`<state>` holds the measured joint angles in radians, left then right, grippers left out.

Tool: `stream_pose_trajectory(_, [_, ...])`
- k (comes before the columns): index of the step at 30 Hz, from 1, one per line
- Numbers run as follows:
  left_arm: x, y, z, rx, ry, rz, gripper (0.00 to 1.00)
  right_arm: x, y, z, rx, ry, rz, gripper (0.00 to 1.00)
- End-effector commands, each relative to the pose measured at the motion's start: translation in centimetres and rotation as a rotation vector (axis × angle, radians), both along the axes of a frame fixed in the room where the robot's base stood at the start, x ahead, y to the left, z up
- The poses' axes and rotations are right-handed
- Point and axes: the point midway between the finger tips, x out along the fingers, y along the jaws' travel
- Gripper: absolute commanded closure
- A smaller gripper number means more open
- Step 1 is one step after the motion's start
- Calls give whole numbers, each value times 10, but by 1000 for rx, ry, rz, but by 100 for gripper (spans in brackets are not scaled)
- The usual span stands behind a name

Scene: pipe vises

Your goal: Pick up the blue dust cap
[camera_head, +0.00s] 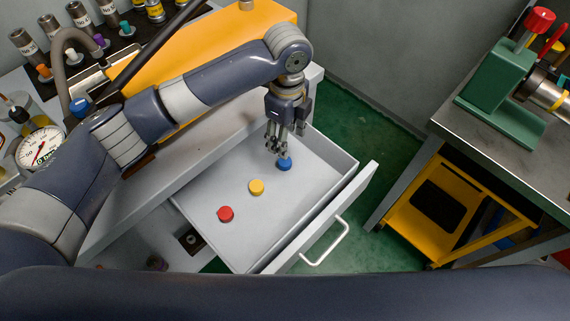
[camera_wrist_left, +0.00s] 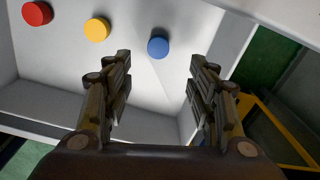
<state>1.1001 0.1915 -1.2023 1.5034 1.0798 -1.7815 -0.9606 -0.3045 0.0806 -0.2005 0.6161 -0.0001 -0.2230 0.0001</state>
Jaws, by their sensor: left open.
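The blue dust cap (camera_head: 284,164) sits on the floor of the open drawer (camera_head: 315,165), near its back right part. It also shows in the left wrist view (camera_wrist_left: 158,47), ahead of and between the fingers. My left gripper (camera_head: 281,150) points down just above the blue cap. In the left wrist view its fingers (camera_wrist_left: 158,75) are apart with nothing between them, and the cap lies beyond the tips. My right gripper does not show in either view.
A yellow cap (camera_head: 256,187) and a red cap (camera_head: 226,213) lie in the same drawer, in a row with the blue one. The drawer walls and front handle (camera_head: 328,243) surround them. A bench with a green vise (camera_head: 500,95) stands at the right.

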Motion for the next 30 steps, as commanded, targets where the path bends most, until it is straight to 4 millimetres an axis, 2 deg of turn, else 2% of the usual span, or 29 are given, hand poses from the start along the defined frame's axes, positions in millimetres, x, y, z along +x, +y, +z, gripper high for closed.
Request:
stream_pose_trajectory(6, [-1,1,-35,3,4,0,48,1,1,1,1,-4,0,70])
stream_pose_trajectory(14, [0,2,-57,2,3,1,48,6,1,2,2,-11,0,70])
stream_pose_trajectory(21, [2,6,-92,2,3,1,48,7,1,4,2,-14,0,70])
stream_pose_trajectory(25, [2,7,-101,1,1,1,48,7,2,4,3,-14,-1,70])
stream_pose_trajectory(30, [2,6,-103,1,1,0,48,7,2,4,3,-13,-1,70])
